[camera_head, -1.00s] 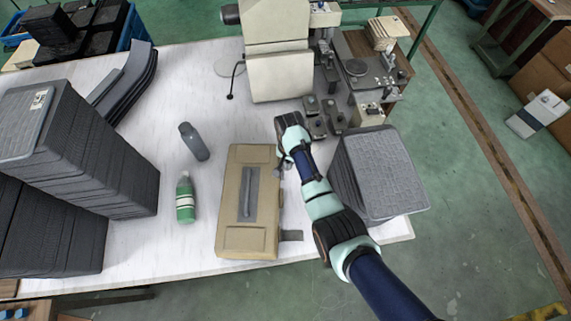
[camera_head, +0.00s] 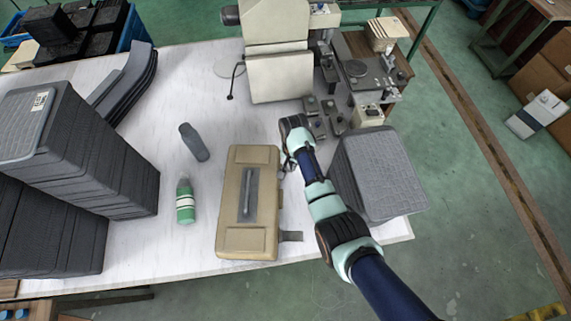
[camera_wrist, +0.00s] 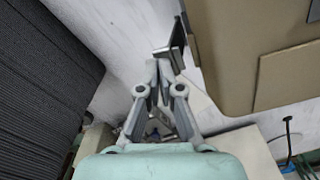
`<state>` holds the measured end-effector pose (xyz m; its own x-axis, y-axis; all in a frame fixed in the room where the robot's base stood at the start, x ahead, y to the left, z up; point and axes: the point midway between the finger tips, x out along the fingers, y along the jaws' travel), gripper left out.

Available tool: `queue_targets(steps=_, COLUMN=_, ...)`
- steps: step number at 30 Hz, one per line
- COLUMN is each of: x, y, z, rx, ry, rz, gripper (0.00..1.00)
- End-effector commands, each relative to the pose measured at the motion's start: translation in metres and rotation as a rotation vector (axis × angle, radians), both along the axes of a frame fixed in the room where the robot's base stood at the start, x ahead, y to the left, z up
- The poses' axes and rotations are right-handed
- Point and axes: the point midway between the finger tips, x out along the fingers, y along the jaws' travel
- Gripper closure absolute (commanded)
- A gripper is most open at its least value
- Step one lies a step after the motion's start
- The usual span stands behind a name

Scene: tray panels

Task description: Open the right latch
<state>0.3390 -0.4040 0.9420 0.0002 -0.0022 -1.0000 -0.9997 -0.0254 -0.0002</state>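A tan case (camera_head: 234,238) with a grey handle panel lies on the white table; it also shows at the upper right of the wrist view (camera_wrist: 235,60). One grey latch (camera_head: 291,236) sticks out from the near end of its right side. A small part of another latch (camera_head: 286,166) shows at the far end, beside my arm. In the wrist view a dark latch plate (camera_wrist: 178,40) stands out from the case edge, just beyond my fingertips. My gripper (camera_wrist: 157,66) has its tips together and holds nothing visible. Contact with the plate is unclear.
A stack of grey trays (camera_head: 380,170) stands right of my arm, leaving a narrow gap beside the case. A beige machine (camera_head: 279,75) stands behind. Tall tray stacks (camera_head: 85,150) fill the left.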

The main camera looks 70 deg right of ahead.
Motion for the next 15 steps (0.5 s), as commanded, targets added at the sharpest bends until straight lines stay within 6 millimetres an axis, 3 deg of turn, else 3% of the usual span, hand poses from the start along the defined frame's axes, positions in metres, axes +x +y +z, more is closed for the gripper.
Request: queue_targets(steps=15, x=-0.0092, y=-0.0006, z=-0.0094, rx=0.006, ry=0.002, rz=0.001, gripper=1.0)
